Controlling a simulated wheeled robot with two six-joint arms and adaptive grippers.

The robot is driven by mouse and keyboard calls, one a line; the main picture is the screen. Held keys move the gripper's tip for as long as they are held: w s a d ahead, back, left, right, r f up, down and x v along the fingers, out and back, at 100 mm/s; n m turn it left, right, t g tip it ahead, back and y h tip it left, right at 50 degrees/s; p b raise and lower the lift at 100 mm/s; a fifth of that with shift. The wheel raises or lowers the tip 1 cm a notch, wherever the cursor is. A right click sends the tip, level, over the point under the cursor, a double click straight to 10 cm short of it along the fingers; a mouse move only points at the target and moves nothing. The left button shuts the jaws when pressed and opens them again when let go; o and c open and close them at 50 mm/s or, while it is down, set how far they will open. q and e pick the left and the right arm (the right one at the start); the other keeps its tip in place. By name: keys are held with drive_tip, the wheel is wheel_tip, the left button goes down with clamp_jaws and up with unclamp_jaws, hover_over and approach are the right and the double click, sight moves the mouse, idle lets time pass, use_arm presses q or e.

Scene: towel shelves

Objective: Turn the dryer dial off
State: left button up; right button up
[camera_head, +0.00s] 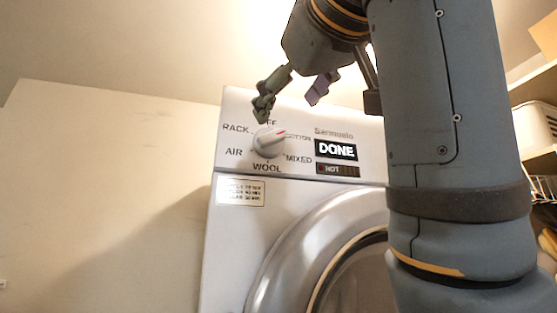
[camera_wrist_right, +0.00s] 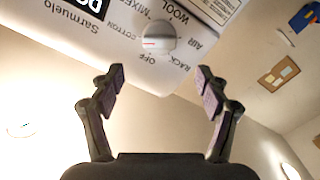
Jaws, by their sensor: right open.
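The white dryer dial (camera_head: 269,143) is on the upper left of the dryer's front panel (camera_head: 236,103). Its red mark points up and right, toward the cotton label; the off label at the top is partly hidden by a finger of mine. In the right wrist view the dial (camera_wrist_right: 158,38) appears upside down beyond the fingertips. My right gripper (camera_head: 289,102) is open and empty, in front of and a little above the dial, apart from it. In the wrist view its fingers (camera_wrist_right: 160,76) stand wide on either side. My left gripper is not in view.
The dryer display (camera_head: 335,151) reads DONE. The round dryer door (camera_head: 300,250) is below the panel. My right arm covers the right part of the dryer. Shelves with a white basket (camera_head: 535,125) stand at the far right.

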sight(272, 134)
drive_tip(key=p+x, duration=0.3)
drive_tip(key=x, duration=0.5)
drive_tip(key=shift+w+a+r, duration=0.1)
drive_tip(key=shift+w, duration=0.25)
drive_tip(key=shift+w+a, duration=0.15)
drive_tip(key=shift+w, duration=0.35)
drive_tip(key=shift+c, duration=0.2)
drive_tip(key=c, duration=1.1)
